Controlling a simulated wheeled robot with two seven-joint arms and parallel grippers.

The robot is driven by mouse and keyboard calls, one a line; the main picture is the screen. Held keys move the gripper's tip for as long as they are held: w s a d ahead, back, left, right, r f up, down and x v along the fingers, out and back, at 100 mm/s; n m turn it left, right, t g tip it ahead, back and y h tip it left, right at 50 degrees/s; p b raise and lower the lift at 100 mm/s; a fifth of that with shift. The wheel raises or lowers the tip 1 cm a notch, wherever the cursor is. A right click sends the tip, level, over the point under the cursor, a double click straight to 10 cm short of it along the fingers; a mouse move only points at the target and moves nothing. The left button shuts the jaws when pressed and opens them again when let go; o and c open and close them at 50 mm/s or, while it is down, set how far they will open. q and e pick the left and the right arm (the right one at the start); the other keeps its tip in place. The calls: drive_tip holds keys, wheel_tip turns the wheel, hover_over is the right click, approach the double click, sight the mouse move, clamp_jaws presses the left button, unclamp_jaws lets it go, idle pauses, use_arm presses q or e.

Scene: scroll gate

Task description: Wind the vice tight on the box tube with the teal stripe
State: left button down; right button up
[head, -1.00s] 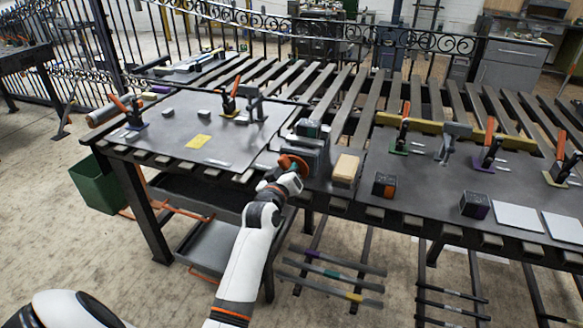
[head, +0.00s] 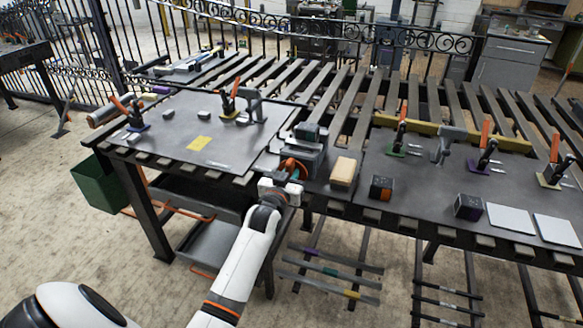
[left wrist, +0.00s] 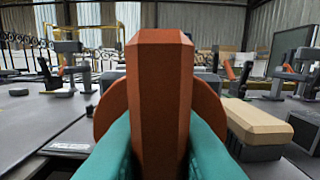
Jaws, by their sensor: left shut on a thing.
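The grey vice (head: 308,158) stands at the front edge of the bench, between the two dark plates. Its orange-red handle (head: 291,163) faces me; in the left wrist view the handle (left wrist: 163,90) is an upright bar before a round disc. My left gripper (head: 287,180) is shut on this bar, with a teal finger on each side of it. A dark piece (head: 307,131) sits at the top of the vice; I cannot tell its stripe. A tube with a teal stripe (head: 331,271) lies on the low rack, between purple and yellow striped ones. My right gripper is out of view.
A tan block (head: 344,172) stands just right of the vice. Dark blocks (head: 381,187) and upright clamps (head: 487,153) stand on the right plate. A yellow piece (head: 199,143) lies on the left plate. A green bin (head: 98,182) is at the bench's left end.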

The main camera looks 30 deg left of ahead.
use_arm(q)
drive_tip(key=shift+m, duration=0.7)
drive_tip(key=c, duration=1.4)
unclamp_jaws()
drive_tip(key=shift+o, duration=0.2)
drive_tip(key=shift+d, duration=0.1)
drive_tip(key=v, duration=1.2)
drive_tip(key=shift+f, duration=0.1)
